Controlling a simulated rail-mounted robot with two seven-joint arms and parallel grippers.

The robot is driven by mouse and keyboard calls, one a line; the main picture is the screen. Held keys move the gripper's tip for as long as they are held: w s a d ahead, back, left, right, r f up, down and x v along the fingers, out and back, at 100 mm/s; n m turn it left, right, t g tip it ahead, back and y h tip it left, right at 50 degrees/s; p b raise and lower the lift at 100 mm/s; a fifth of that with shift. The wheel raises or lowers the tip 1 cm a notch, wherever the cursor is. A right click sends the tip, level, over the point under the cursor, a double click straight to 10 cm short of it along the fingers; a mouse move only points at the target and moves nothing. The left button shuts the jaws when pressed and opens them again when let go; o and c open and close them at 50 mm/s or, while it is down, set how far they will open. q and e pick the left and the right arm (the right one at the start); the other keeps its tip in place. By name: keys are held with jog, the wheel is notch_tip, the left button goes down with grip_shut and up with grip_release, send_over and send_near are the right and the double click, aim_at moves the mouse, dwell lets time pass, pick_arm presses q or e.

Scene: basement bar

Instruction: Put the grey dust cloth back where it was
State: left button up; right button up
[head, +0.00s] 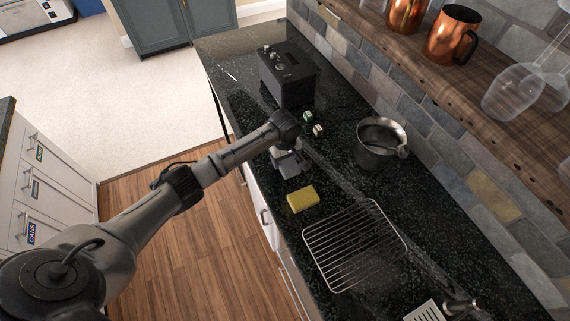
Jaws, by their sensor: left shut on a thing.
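My left gripper (287,157) points down over the dark counter, near its front edge. It is shut on a small grey piece (291,166), which appears to be the grey dust cloth. The wrist and fingers hide part of it, and I cannot tell whether it touches the counter. No other grey cloth shows. My right gripper is not in view.
A yellow sponge (302,199) and a wire rack (354,246) lie on the counter (345,190) nearer me. A black box-shaped appliance (288,75), two small dice-like cubes (318,130) and a metal pot (380,146) stand around the gripper. Copper mugs (451,36) stand on the shelf.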

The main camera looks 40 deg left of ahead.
aim_at(285, 164)
pick_arm(q)
jog(key=shift+f, duration=1.8)
jog(key=shift+f, duration=0.1)
jog(key=o, duration=0.9)
